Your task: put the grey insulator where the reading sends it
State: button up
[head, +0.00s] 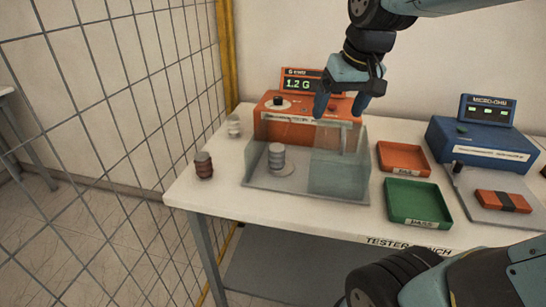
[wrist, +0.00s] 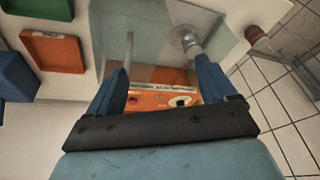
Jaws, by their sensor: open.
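The grey insulator (head: 277,157) stands upright on a round pad inside a clear-walled test bay (head: 338,178), in front of the orange tester (head: 272,127). It also shows in the wrist view (wrist: 186,40), beyond my right-hand finger. The tester's green display (head: 298,84) reads 1.2 G. My gripper (head: 338,111) is open and empty, pointing down above the tester's right part, higher than the insulator and to its right. A green tray (head: 402,212) and an orange-red tray (head: 388,168) stand right of the bay, both empty; their labels look like PASS and FAIL.
A brown insulator (head: 204,166) stands at the bench's left edge, a pale one (head: 234,126) behind it. A blue micro-ohm meter (head: 470,140) and an orange block (head: 502,201) on a grey plate are at right. A wire mesh fence (head: 125,100) runs left of the bench.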

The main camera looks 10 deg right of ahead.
jog(key=w+a+f+g, duration=0.2)
jog(key=w+a, duration=0.3)
jog(key=w, duration=0.3)
jog(key=n+g+h, duration=0.1)
jog(key=n+g, duration=0.1)
send_over(277, 146)
notch_tip(277, 146, down, 5)
notch_tip(277, 146, down, 14)
jog(key=shift+r, duration=0.15)
jog(key=c, duration=1.4)
